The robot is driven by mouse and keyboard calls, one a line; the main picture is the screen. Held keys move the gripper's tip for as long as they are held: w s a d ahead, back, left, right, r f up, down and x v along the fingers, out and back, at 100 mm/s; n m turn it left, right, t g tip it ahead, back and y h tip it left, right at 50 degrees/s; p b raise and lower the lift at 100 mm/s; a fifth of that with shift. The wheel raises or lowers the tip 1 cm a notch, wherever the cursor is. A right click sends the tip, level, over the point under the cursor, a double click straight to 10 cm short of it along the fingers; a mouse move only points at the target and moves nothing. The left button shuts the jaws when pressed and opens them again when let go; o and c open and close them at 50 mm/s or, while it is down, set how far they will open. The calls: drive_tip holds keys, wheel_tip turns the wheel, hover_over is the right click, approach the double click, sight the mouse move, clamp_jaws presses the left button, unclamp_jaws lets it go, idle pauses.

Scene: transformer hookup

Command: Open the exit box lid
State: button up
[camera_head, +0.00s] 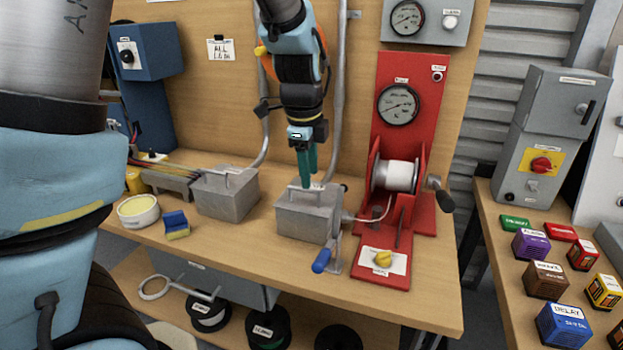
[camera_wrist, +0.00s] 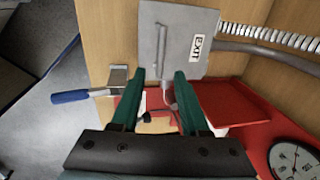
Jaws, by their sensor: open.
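The exit box is a grey metal box (camera_head: 304,222) at the middle of the bench, and its lid appears shut. In the wrist view the lid (camera_wrist: 187,62) carries a white EXIT label (camera_wrist: 198,47) and a thin bar handle (camera_wrist: 162,42). My gripper (camera_head: 307,184) points down with its green fingers at the top of the box. In the wrist view my gripper (camera_wrist: 160,76) is open and empty, with one fingertip to each side of the handle's near end. Whether the fingers touch the lid cannot be told.
A red winch stand (camera_head: 412,165) with a white spool stands to the right of the box. A blue-handled crank (camera_head: 322,260) sticks out at the box's front. A second grey box (camera_head: 226,195), a blue sponge (camera_head: 175,222) and a round tin (camera_head: 138,211) are at left.

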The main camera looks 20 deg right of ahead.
sight(310, 192)
drive_tip(key=shift+w+d+f, duration=0.1)
drive_tip(key=shift+w+f, duration=0.05)
drive_tip(key=shift+f, duration=0.7)
drive_tip(key=shift+w+d+f, duration=0.1)
drive_tip(key=shift+w+f, duration=0.05)
drive_tip(key=shift+f, duration=0.65)
clamp_jaws()
